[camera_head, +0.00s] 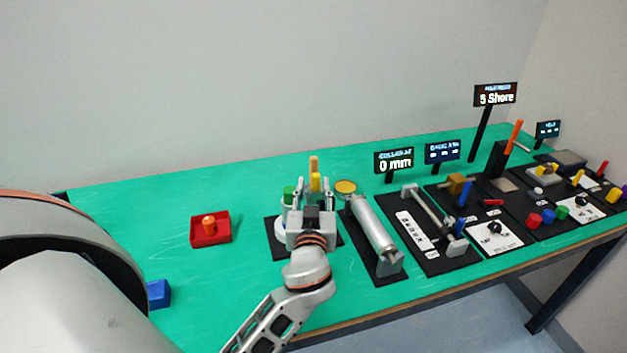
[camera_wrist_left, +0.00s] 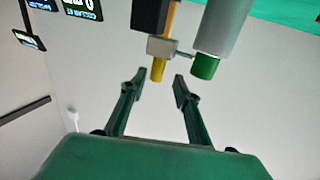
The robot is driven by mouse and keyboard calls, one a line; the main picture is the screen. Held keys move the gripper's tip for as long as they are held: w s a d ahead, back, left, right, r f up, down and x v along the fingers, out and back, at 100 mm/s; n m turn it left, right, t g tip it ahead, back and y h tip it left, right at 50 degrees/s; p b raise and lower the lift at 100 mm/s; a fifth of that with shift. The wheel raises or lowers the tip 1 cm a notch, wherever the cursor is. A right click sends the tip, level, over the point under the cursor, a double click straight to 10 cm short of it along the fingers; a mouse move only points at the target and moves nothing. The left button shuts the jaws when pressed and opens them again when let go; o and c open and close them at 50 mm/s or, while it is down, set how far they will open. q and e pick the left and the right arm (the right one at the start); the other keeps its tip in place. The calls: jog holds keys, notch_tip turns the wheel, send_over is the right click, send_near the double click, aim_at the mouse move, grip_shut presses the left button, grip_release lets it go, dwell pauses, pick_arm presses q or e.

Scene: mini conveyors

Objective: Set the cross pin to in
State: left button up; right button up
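My left gripper (camera_head: 314,186) reaches over a device on a black base plate (camera_head: 276,243). The device has a white body with a green cap (camera_head: 289,194), a yellow peg (camera_head: 316,182) and an orange-tan bar (camera_head: 314,163) above it. In the left wrist view the gripper (camera_wrist_left: 159,84) is open, and the yellow peg (camera_wrist_left: 158,70) hangs from a grey block in line with the gap between its fingertips. The green cap (camera_wrist_left: 205,66) is beside it on the right. I cannot tell for sure which part is the cross pin. My right gripper is out of view.
A red tray (camera_head: 194,236) with an orange knob and a blue block (camera_head: 158,293) lie on the green table (camera_head: 130,220). A silver cylinder device (camera_head: 372,228) stands close right of the gripper. More black panels and small displays line the right side.

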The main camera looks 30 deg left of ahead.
pick_arm(q)
jog(key=v, duration=0.8)
jog(key=shift+s, duration=0.1)
